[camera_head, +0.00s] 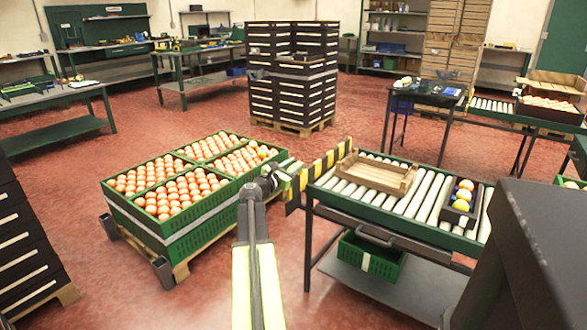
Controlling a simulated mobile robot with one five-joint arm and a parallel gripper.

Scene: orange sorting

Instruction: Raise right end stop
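A yellow-and-black striped bar (326,164) stands along the left end of the roller conveyor (418,206), like an end stop. It rises above the rollers. No other striped stop shows; the conveyor's near right part is hidden behind a dark shape. My arm reaches forward from the bottom middle. My gripper (287,172) is just left of the striped bar, close to its near end. I cannot tell whether it touches the bar or whether its fingers are open or shut.
An empty wooden crate (398,188) and a small dark box (448,213) with yellow fruit sit on the conveyor. A green crate (350,262) is on the shelf below. Green crates of oranges (145,231) stand left of my arm. Stacked dark crates (262,100) stand behind. Red floor lies open between.

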